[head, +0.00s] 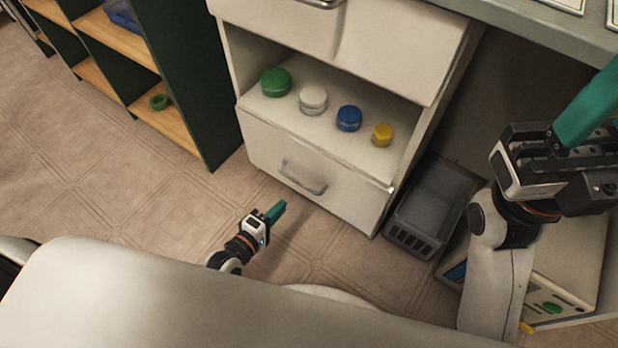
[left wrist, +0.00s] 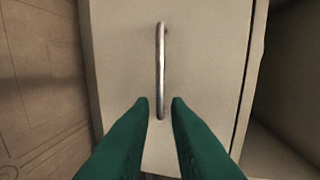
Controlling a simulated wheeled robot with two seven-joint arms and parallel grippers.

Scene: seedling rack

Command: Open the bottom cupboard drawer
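The bottom cupboard drawer (head: 317,181) has a pale cream front and looks shut. Its curved metal handle (head: 303,178) is on the front; in the left wrist view the handle (left wrist: 160,70) runs upright in the picture. My left gripper (head: 276,211) is low in front of the drawer, with green fingers. In the left wrist view my left gripper (left wrist: 160,104) is open, its fingertips on either side of the handle's lower end in the picture. I cannot tell whether they touch it. My right gripper (head: 592,108) is raised at the right; its finger opening does not show clearly.
An open shelf above the drawer holds a green jar (head: 275,82), a white jar (head: 313,99), a blue jar (head: 349,118) and a yellow jar (head: 382,134). A grey crate (head: 429,205) stands right of the cupboard. A dark green shelf unit (head: 190,80) stands left. Floor before the drawer is clear.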

